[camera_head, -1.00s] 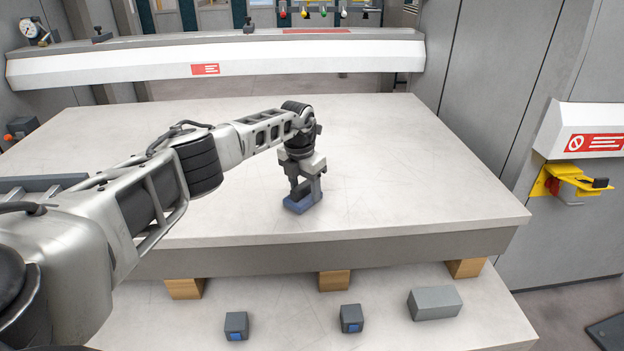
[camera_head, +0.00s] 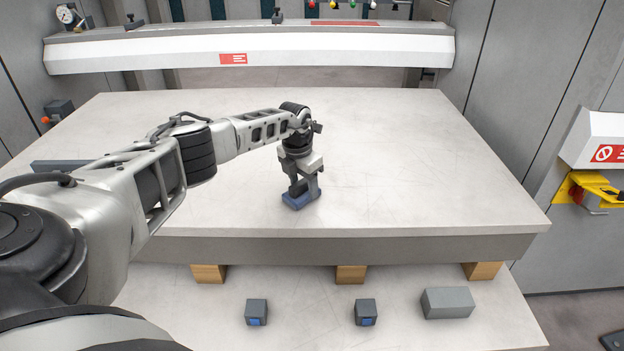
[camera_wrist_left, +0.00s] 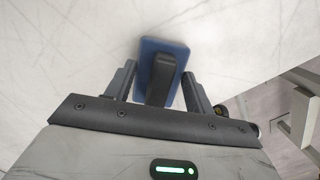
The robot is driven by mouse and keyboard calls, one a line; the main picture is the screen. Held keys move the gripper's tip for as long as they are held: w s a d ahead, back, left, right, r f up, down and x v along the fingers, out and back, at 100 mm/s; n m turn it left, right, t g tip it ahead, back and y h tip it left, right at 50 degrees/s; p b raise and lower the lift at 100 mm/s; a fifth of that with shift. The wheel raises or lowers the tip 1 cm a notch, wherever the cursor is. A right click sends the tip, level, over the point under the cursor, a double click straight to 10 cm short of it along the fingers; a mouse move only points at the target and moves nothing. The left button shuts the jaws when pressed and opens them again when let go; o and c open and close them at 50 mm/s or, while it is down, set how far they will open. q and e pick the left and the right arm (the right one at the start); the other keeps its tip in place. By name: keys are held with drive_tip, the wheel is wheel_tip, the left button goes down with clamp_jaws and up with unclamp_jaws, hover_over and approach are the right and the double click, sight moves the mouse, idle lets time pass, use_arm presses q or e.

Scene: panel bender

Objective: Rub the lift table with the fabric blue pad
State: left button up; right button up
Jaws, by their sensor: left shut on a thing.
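The fabric blue pad (camera_head: 301,200) has a dark upright handle. It is at the front middle of the lift table's broad, pale, scuffed top (camera_head: 420,170) and appears to lie flat on it. My left gripper (camera_head: 303,184) points down and is shut on the pad's handle. In the left wrist view, the blue pad (camera_wrist_left: 175,55) lies beyond the fingertips, with the dark handle (camera_wrist_left: 161,75) between the two fingers of the left gripper (camera_wrist_left: 158,85). The pad's underside is hidden. My right gripper is not in view.
Wooden blocks (camera_head: 351,274) stand under the table slab. On the lower surface are two small grey-blue blocks (camera_head: 256,312) (camera_head: 366,312) and a grey box (camera_head: 448,303). A white beam (camera_head: 330,50) spans the back. A yellow bracket (camera_head: 590,188) is at right. Most of the tabletop is clear.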

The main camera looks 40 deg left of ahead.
use_arm(q)
drive_tip(key=shift+s+a+f, duration=0.15)
drive_tip(key=shift+s+a, duration=0.1)
drive_tip(key=shift+s, duration=0.05)
wheel_tip(320, 180, up, 6)
drive_tip(key=p, duration=0.5)
drive_tip(key=shift+w, duration=0.1)
wheel_tip(320, 180, up, 3)
drive_tip(key=p, duration=0.3)
drive_tip(key=shift+r, duration=0.2)
drive_tip(key=shift+f, duration=0.1)
drive_tip(key=shift+d, duration=0.1)
